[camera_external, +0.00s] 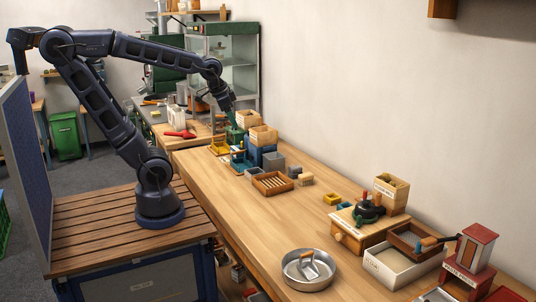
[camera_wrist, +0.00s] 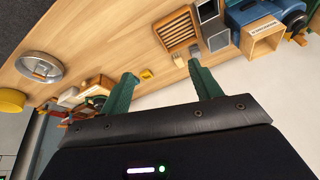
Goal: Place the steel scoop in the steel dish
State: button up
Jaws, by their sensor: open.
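The steel dish (camera_external: 290,282) is a round, shallow metal pan near the front of the long wooden table. The steel scoop (camera_external: 310,267) lies inside it, its shiny body and handle within the rim. In the wrist view the dish (camera_wrist: 27,57) is at the left, with the scoop (camera_wrist: 40,69) inside it. My gripper (camera_external: 234,122) is far from the dish, raised near the far end of the table. In the wrist view my gripper (camera_wrist: 161,70) has its two green fingers spread wide with nothing between them.
A slatted wooden tray (camera_external: 272,183), grey blocks and small boxes (camera_external: 263,134) stand near my gripper. Right of the dish are a wooden box with a green-and-black device (camera_external: 369,207), a white bin (camera_external: 397,267) and a red tower (camera_external: 472,250).

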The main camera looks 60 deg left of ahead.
jog(key=s+a+n, duration=0.3)
jog(key=s+a, duration=0.3)
jog(key=shift+a+r, duration=0.15)
jog(key=shift+r, duration=0.05)
jog(key=shift+s, duration=0.1)
dwell(0.9)
